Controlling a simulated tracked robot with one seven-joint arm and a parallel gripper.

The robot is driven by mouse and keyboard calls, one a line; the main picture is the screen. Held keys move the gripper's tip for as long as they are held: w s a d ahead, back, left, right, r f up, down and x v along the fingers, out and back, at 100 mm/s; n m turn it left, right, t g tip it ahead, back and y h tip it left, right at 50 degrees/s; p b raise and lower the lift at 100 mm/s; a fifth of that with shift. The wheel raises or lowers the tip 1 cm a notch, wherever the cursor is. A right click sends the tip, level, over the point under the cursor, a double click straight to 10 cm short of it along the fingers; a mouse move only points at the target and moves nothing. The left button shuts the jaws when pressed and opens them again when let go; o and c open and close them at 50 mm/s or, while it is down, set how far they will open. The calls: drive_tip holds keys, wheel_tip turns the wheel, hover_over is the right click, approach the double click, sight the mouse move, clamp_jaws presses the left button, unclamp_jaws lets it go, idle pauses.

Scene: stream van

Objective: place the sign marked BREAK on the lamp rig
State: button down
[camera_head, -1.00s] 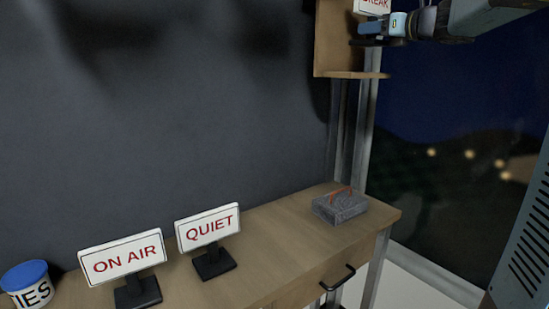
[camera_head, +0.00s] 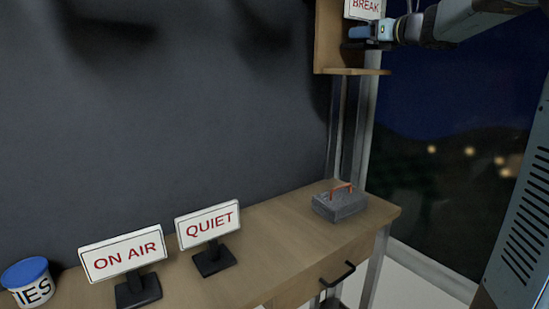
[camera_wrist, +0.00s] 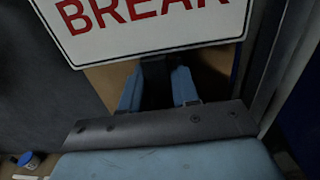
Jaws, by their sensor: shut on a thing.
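The BREAK sign (camera_head: 364,8) is a white board with red letters, near the top edge of the head view. It fills the upper part of the wrist view (camera_wrist: 150,48). My gripper (camera_head: 358,33) is shut on the dark post of the sign, below its board; the fingers show on both sides of the post in the wrist view (camera_wrist: 157,88). The sign is at a wooden wall shelf (camera_head: 351,72), in front of or above its board. I cannot tell whether its base touches the shelf. No lamp rig can be made out for sure.
On the wooden desk (camera_head: 285,235) stand the ON AIR sign (camera_head: 123,255), the QUIET sign (camera_head: 208,225) and a grey box with an orange handle (camera_head: 340,203). A blue-lidded tub (camera_head: 27,284) is at the left. A window post (camera_head: 371,110) is close to the shelf.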

drive_tip(key=shift+s+d+r, duration=0.1)
drive_tip(key=shift+s+r, duration=0.05)
drive_tip(key=shift+r, duration=0.3)
drive_tip(key=shift+s+d+r, duration=0.1)
drive_tip(key=shift+s+r, duration=0.05)
drive_tip(key=shift+r, duration=0.3)
drive_tip(key=v, duration=1.9)
drive_tip(key=x, duration=1.9)
drive_tip(key=shift+w+a+f, duration=0.2)
drive_tip(key=shift+w, duration=0.1)
wheel_tip(320, 180, down, 7)
drive_tip(key=shift+r, duration=0.1)
drive_tip(key=v, duration=1.3)
